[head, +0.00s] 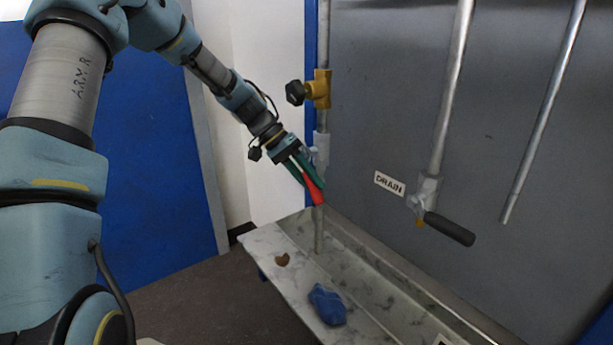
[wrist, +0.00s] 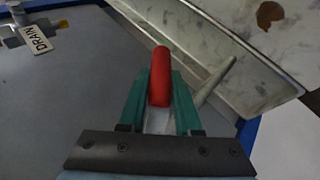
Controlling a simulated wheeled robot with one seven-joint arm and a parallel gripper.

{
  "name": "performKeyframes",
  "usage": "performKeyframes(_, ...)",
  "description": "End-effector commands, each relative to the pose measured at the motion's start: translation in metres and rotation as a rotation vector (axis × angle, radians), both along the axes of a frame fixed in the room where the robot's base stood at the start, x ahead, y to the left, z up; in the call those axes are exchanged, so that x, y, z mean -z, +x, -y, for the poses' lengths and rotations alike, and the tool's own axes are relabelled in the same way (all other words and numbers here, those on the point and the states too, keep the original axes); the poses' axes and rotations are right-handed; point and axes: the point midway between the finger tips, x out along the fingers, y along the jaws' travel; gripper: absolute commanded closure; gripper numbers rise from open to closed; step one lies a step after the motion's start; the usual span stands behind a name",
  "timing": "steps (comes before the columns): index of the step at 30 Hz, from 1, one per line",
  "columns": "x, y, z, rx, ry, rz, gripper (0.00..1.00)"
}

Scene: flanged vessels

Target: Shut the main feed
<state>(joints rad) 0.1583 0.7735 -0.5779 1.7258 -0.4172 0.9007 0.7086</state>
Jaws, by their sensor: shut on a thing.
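A red lever handle (head: 315,192) is at a grey valve (head: 320,148) low on the left vertical pipe (head: 322,228). The handle slants downward close to the pipe. My gripper (head: 308,178) is shut on this handle, with its green fingers on either side. In the wrist view the red handle (wrist: 161,75) lies between the green fingers (wrist: 160,95), its rounded end past them. The fingers and handle partly cover the valve body. I see no label naming this valve.
A yellow valve with a black knob (head: 297,92) sits higher on the same pipe. To the right, a black-handled valve (head: 447,228) is beside a DRAIN label (head: 389,184). A marble-patterned trough (head: 375,290) runs below, with a blue lump (head: 327,305) and a brown piece (head: 282,260) on its ledge.

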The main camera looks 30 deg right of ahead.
Motion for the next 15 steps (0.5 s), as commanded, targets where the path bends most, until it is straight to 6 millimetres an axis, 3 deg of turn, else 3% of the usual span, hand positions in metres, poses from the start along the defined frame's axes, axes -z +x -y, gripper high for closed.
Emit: performKeyframes(15, -0.027, -0.018, 0.004, 0.001, -0.096, -0.483, 1.00)
